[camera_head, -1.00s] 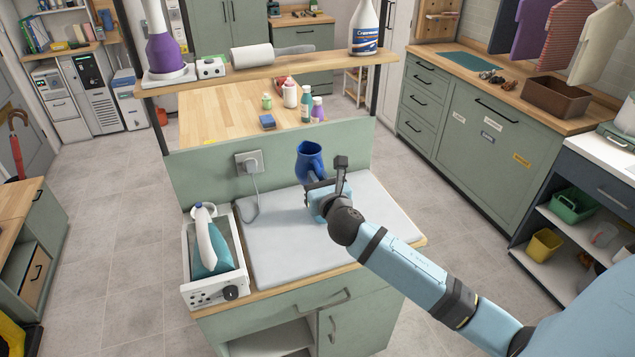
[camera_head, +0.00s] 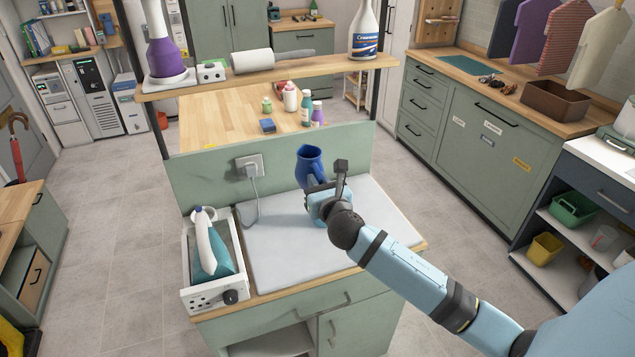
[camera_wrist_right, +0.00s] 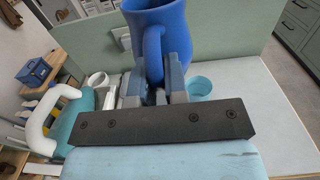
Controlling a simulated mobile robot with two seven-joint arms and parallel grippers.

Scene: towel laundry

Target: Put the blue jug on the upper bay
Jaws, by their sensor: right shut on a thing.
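The blue jug (camera_head: 309,172) is held upright over the back of the white countertop (camera_head: 270,250), in front of the green back panel. My right gripper (camera_head: 322,192) is shut on its handle (camera_wrist_right: 153,50), with the two fingers on either side in the right wrist view (camera_wrist_right: 160,85). The jug's base is hidden behind the gripper, so I cannot tell its height above the counter. The wooden shelf (camera_head: 325,69) above the counter carries several things, with bare wood between the roll and the white bottle. My left gripper is out of view.
A socket with a plug (camera_head: 250,167) is on the panel. A white tray (camera_head: 216,292) holds a teal-and-white bottle (camera_head: 208,245).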

